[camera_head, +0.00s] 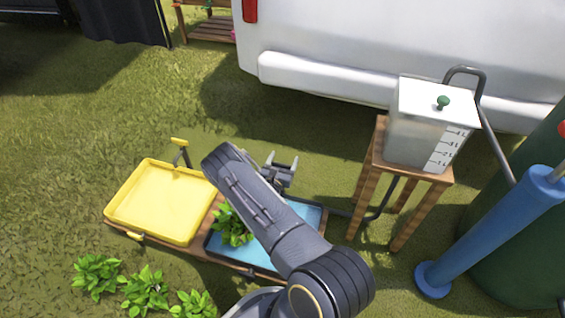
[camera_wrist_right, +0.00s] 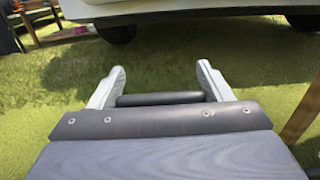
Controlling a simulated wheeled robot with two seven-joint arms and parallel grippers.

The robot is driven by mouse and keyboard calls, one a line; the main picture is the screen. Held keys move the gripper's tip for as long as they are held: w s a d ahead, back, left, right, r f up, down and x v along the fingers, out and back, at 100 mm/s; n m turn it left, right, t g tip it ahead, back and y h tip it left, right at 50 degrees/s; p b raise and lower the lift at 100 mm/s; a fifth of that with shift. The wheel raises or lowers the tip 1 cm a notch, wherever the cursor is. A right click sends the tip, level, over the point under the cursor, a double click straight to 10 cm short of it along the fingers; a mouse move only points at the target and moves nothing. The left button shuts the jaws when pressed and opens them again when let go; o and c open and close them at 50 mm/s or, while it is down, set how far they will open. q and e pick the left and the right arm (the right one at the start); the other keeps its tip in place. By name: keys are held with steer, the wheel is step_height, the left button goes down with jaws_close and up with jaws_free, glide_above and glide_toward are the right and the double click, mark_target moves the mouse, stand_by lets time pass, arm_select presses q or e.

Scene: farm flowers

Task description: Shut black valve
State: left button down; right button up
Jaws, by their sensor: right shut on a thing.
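My right gripper (camera_head: 282,163) is at the far side of the blue tray (camera_head: 308,213), with its arm reaching across the tray from the lower right. In the right wrist view, a dark bar, the black valve's handle (camera_wrist_right: 160,98), lies crosswise between the two fingers of this gripper (camera_wrist_right: 161,70), which is shut on it. In the head view, my arm and gripper hide the handle, so I cannot tell how it is turned. My left gripper is not in view.
Leafy plants (camera_head: 145,288) are in front. A water tank (camera_head: 418,130) on a wooden stand (camera_head: 435,180), a hose and a blue pump (camera_head: 490,228) are at right.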

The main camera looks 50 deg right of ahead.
mark_target(281, 165)
steer(key=o, duration=1)
steer(key=p+v, duration=0.3)
steer(key=v, duration=0.4)
steer(key=shift+a+r, duration=0.1)
steer(key=shift+a, duration=0.1)
steer(key=shift+s+a, duration=0.15)
steer(key=shift+a, duration=0.1)
